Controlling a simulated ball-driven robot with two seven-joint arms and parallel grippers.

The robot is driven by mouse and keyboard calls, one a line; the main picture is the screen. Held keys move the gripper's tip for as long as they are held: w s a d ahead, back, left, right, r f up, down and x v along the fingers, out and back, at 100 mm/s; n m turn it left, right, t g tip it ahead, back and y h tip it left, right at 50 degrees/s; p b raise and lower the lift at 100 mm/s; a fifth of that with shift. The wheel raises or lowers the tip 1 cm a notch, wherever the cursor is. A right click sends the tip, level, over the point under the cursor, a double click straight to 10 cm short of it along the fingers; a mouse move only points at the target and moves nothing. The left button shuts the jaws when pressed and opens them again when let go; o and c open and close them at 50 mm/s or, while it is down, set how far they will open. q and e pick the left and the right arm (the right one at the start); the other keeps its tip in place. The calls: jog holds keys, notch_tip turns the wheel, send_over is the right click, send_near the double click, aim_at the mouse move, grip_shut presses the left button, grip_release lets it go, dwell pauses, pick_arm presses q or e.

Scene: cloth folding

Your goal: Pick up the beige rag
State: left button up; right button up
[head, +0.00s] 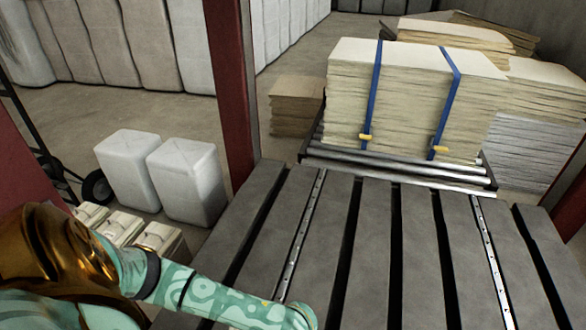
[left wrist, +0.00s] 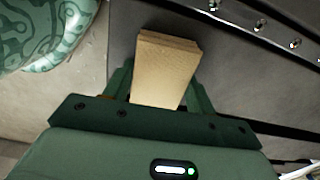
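The beige thing (left wrist: 166,68) in the left wrist view is a small, flat-topped, block-like piece, which I take to be the folded rag. It lies between the two dark green fingers of my left gripper (left wrist: 160,88), and its far end reaches past the fingertips. Its near end is hidden behind the gripper body. The fingers stand apart, close along both its sides; whether they press on it cannot be told. In the head view my left arm crosses the bottom edge and its gripper is out of frame. The rag and my right gripper do not show there.
A dark slatted table (head: 375,255) with bolted metal strips lies in front; its visible top is clear. Strapped beige stacks (head: 405,100) stand behind it on rollers. White canisters (head: 188,180) stand left of a red post (head: 234,90). Small cream containers (head: 120,228) sit near my left arm.

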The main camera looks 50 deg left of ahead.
pick_arm(q)
jog(key=shift+r, duration=0.1)
